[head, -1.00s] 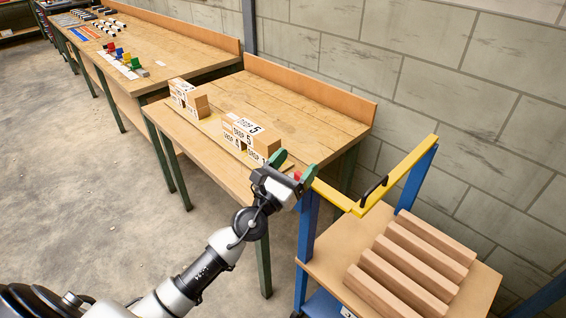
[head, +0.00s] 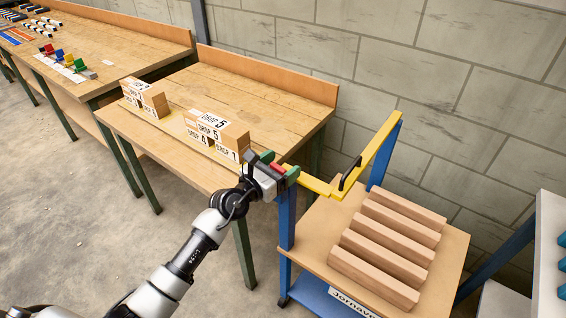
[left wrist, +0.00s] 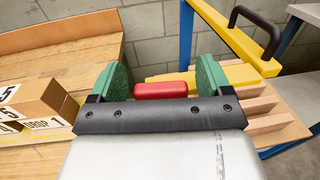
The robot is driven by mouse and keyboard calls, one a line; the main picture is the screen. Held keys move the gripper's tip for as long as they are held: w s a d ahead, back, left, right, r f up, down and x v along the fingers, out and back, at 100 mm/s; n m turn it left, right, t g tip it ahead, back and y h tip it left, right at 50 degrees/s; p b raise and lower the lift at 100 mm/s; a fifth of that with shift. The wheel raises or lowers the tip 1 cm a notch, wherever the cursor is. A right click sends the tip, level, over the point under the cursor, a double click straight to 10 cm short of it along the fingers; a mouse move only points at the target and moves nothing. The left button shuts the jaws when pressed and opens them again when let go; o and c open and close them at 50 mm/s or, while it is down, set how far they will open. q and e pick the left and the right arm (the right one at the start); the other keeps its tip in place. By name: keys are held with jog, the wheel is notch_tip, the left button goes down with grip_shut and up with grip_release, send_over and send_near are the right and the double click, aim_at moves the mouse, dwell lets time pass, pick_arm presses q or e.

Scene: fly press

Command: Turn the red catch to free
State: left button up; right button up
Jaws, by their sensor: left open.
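The red catch (head: 277,168) is a small red bar near the left end of the yellow bar (head: 378,150), by the top of a blue post. In the left wrist view the red catch (left wrist: 161,90) lies crosswise in the gap between the green fingers. My left gripper (head: 280,166) is open, with one finger on each side of the catch. In the left wrist view a gap shows between the catch and the right finger; contact on the left is hard to tell. My right gripper is out of view.
A cart (head: 318,235) with several wooden bars stands right of the catch. The yellow bar carries a black handle (head: 350,173). A wooden table (head: 265,98) with boxes marked DROP stands to the left. A block wall closes the back.

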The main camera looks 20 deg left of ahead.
pick_arm(q)
jog(key=shift+w+d, duration=0.25)
jog(key=shift+w, duration=0.2)
jog(key=c, duration=0.9)
jog(key=n+y+p, duration=0.1)
jog(key=p, duration=0.2)
jog(key=shift+r+t+p, duration=0.3)
jog(key=shift+r+p, duration=0.05)
jog(key=shift+r, duration=0.05)
jog(key=shift+c, duration=0.2)
jog(key=shift+a+f+n+y+p, duration=0.1)
jog(key=shift+f+n+y+p, duration=0.3)
jog(key=shift+y, duration=0.3)
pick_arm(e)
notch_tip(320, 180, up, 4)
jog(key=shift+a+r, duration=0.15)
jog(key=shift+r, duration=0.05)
pick_arm(q)
jog(key=o, duration=0.9)
jog(key=shift+o, duration=0.2)
